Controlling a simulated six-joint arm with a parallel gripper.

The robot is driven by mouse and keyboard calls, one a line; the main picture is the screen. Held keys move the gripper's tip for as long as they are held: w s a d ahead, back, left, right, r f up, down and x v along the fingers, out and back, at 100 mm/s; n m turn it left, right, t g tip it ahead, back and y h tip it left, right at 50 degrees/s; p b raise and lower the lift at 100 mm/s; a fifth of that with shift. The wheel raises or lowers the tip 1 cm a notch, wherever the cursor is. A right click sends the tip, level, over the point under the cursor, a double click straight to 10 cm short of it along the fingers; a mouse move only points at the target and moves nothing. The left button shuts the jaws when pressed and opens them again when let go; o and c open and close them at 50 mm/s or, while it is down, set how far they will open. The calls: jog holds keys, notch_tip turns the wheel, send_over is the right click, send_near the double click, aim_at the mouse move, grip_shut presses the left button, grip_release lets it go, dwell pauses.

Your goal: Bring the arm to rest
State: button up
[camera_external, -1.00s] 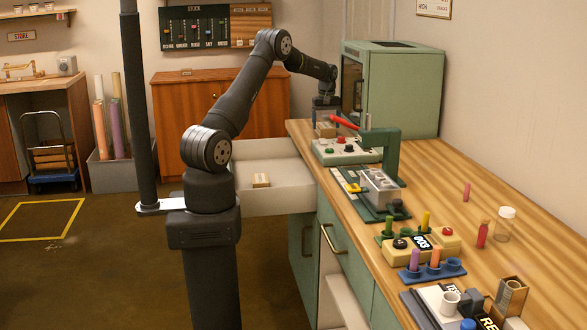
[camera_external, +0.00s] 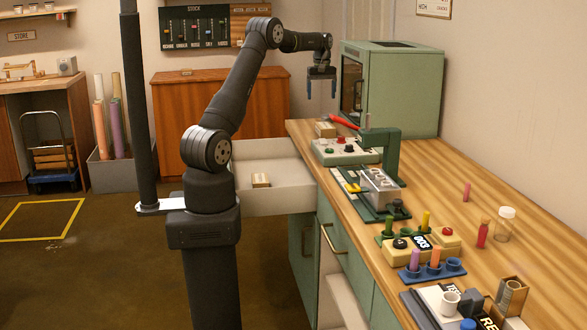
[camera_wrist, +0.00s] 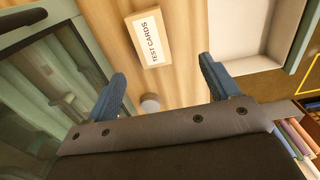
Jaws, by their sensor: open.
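My gripper (camera_external: 321,86) is raised in the air above the far end of the wooden bench, left of the green cabinet, with its fingers pointing down. In the wrist view my gripper (camera_wrist: 162,88) has its two blue fingers wide apart with nothing between them. A small box labelled "TEST CARDS" (camera_wrist: 149,38) lies on the bench beyond the fingertips. It also shows in the external view as a tan box (camera_external: 326,130) below my gripper, and the two are apart.
The green cabinet (camera_external: 405,85) stands close to the right of my gripper. A red-handled lever (camera_external: 343,122) and a control box (camera_external: 345,151) are on the bench nearby. Racks and bottles fill the near bench.

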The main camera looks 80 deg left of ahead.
jog(key=s+d+f, duration=0.2)
jog(key=s, duration=1.8)
notch_tip(320, 180, down, 11)
jog(key=shift+w+f+n, duration=0.2)
jog(key=shift+w+n, duration=0.1)
jog(key=shift+a, duration=0.1)
dwell(0.4)
